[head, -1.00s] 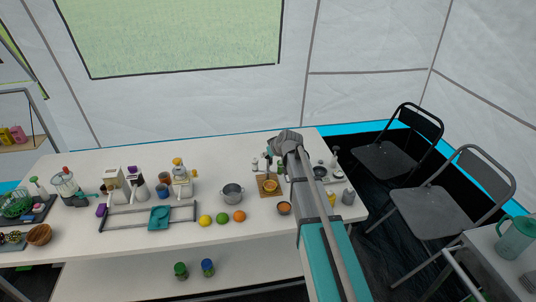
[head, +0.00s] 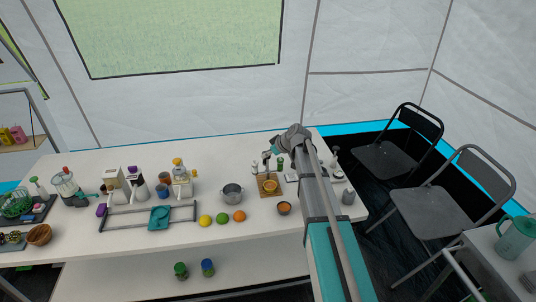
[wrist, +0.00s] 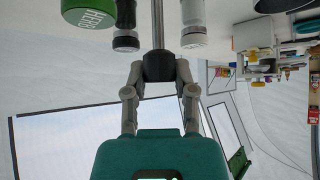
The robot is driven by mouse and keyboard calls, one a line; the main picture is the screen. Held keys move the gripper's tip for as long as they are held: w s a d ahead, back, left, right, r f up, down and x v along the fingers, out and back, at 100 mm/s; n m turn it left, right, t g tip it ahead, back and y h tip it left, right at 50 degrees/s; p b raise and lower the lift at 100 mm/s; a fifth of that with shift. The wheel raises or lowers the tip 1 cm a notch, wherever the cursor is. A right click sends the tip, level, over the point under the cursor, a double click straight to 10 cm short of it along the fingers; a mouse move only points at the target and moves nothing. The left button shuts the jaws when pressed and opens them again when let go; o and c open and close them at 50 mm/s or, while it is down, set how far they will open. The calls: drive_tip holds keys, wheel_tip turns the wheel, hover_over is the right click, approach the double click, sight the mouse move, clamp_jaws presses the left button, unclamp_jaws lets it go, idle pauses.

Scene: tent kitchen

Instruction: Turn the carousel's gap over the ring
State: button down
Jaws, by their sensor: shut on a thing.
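My gripper (wrist: 158,72) is shut on a black knob (wrist: 158,66) on a thin metal post (wrist: 158,22), which I take to be the carousel's. Around the post in the wrist view are a green lid marked HERB (wrist: 88,12), a black-and-silver container (wrist: 125,28) and a pale container (wrist: 193,25). In the head view my gripper (head: 272,149) is above small bottles at the back of the table, beside a wooden board (head: 263,191) with a round orange-brown thing (head: 269,186) on it. I cannot make out the carousel's gap or tell which thing is the ring.
The white table (head: 120,235) carries a grey pot (head: 232,193), fruit, a small brown bowl (head: 284,208) and kitchen machines at left. Two dark folding chairs (head: 440,210) stand to the right. My arm covers part of the table's right end.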

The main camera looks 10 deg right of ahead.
drive_tip(key=shift+c, duration=2.1)
unclamp_jaws()
drive_tip(key=shift+s+m+h, duration=0.1)
drive_tip(key=shift+m+h, duration=0.2)
drive_tip(key=shift+m, duration=0.2)
drive_tip(key=shift+m+t+h, duration=0.8)
drive_tip(key=shift+m+h, duration=0.1)
drive_tip(key=shift+m, duration=0.4)
drive_tip(key=shift+m+t+h, duration=0.5)
drive_tip(key=shift+m+h, duration=1.5)
drive_tip(key=shift+m, duration=0.7)
drive_tip(key=shift+m+h, duration=0.5)
drive_tip(key=shift+m, duration=0.2)
